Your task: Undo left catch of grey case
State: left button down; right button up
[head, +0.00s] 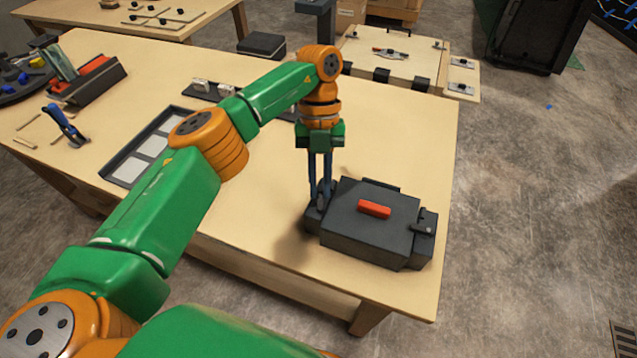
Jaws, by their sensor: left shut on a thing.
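The grey case (352,239) sits closed near the front right corner of the wooden table, with a red handle (374,210) on its lid. A catch (424,227) shows on its right end. My left gripper (319,201) points straight down at the left end of the case. Its fingers are shut on the left catch, which is mostly hidden by them. I cannot tell how far the catch is turned. My right gripper is not in view.
The wooden table (270,235) is clear in front of and right of the case. A tray with pale panels (150,148) lies to the left, near a blue clamp-like tool (65,125). A board with fittings (390,58) stands behind.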

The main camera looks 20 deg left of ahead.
pick_arm(q)
jog(key=shift+d+m+y, duration=0.15)
jog(key=shift+m+y, duration=0.25)
jog(key=shift+m, duration=0.65)
jog(key=shift+d+m+y, duration=0.1)
jog(key=shift+m+y, duration=0.3)
jog(key=shift+m, duration=0.65)
jog(key=c, duration=0.9)
grip_release()
jog(key=shift+o, duration=0.2)
jog(key=shift+r, duration=0.1)
